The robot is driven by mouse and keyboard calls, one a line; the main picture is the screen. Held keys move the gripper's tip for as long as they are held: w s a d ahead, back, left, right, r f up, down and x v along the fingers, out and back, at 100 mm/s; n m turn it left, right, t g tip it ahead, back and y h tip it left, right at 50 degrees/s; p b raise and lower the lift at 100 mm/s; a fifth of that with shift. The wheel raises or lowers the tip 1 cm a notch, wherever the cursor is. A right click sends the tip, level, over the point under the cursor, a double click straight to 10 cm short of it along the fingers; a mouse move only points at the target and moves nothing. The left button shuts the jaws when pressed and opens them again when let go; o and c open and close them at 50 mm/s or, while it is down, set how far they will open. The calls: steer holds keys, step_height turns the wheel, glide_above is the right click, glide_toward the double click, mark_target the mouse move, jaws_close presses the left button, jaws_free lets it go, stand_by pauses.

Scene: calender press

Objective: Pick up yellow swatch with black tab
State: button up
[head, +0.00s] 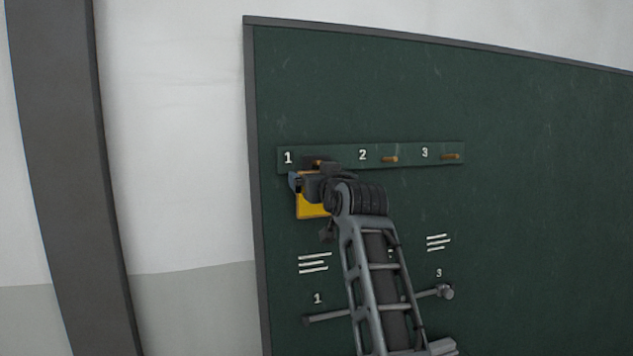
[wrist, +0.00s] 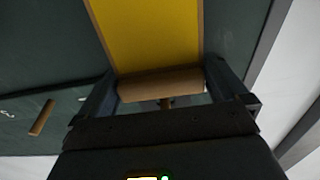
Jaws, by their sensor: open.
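The yellow swatch (head: 311,207) hangs below the number 1 on the peg rail, partly hidden behind my gripper (head: 303,180) in the head view. In the wrist view the yellow sheet (wrist: 148,35) runs up from a brown bar (wrist: 160,84) at its end. My gripper's fingers (wrist: 160,80) are open, one on each side of this bar. I cannot tell whether either finger touches it. A short peg (wrist: 167,103) shows just below the bar. I cannot clearly make out a black tab.
The green rail (head: 400,154) also carries an empty peg 2 (head: 390,159) and an empty peg 3 (head: 450,156). The dark green board (head: 540,180) is close behind. A grey column (head: 65,150) stands left.

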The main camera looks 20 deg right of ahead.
steer(key=c, duration=0.7)
steer(key=shift+o, duration=0.2)
steer(key=shift+r, duration=0.1)
steer(key=shift+s+r+b, duration=0.1)
steer(key=shift+b, duration=0.35)
steer(key=s+b, duration=0.2)
steer(key=s, duration=1.6)
steer(key=shift+w+r, duration=0.1)
steer(key=shift+r, duration=0.35)
steer(key=shift+p, duration=0.3)
